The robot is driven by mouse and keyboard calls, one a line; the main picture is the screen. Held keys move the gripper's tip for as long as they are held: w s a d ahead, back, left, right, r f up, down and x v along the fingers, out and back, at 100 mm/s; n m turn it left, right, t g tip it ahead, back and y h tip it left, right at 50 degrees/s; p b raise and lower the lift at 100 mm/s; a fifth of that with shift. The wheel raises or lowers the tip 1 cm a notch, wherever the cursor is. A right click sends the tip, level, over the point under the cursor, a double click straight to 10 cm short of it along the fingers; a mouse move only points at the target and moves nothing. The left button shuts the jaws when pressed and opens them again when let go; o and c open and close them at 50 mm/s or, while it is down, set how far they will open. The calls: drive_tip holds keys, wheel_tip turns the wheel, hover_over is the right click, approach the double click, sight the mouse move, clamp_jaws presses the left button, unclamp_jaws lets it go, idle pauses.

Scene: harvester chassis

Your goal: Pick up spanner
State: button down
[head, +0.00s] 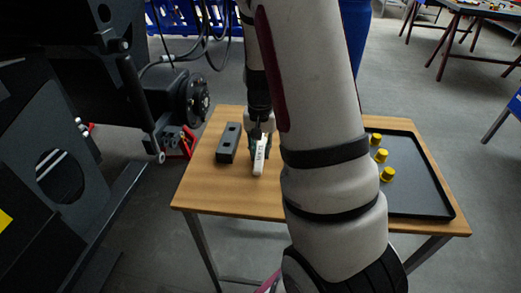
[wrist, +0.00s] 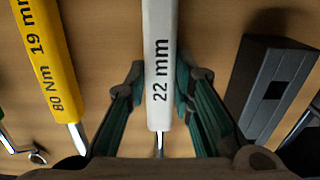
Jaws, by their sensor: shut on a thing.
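A white-handled spanner marked 22 mm (wrist: 159,40) runs between the fingers of my gripper (wrist: 160,80) in the wrist view. The fingers are shut on its handle from both sides. In the head view its white handle (head: 259,157) shows over the wooden table, below my gripper (head: 257,138). My arm hides part of the table there. A yellow-handled tool marked 80 Nm 19 mm (wrist: 46,50) lies to the left in the wrist view. I cannot tell whether the white spanner touches the table.
A dark block with square holes (head: 229,143) lies on the wooden table (head: 196,190), left of my gripper; it also shows in the wrist view (wrist: 268,85). A black tray (head: 425,205) with yellow caps (head: 387,174) is at the right. Dark machinery (head: 60,110) stands left.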

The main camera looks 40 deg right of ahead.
drive_tip(key=shift+r, duration=0.65)
wheel_tip(320, 180, up, 2)
drive_tip(key=shift+r+p, duration=0.15)
drive_tip(key=shift+p, duration=0.2)
drive_tip(key=s+a, duration=0.2)
drive_tip(key=s, duration=0.1)
drive_tip(key=s+a+r+p, duration=0.1)
drive_tip(key=s+a, duration=0.2)
drive_tip(key=s, duration=0.1)
drive_tip(key=s+a, duration=0.3)
drive_tip(key=s, duration=0.1)
drive_tip(key=shift+s+a+r+p, duration=0.15)
drive_tip(key=shift+p, duration=0.25)
drive_tip(key=shift+s+a+p, duration=0.6)
drive_tip(key=shift+s+p, duration=0.2)
drive_tip(key=shift+p, duration=0.15)
drive_tip(key=c, duration=2.3)
unclamp_jaws()
clamp_jaws()
drive_tip(key=shift+w, duration=0.15)
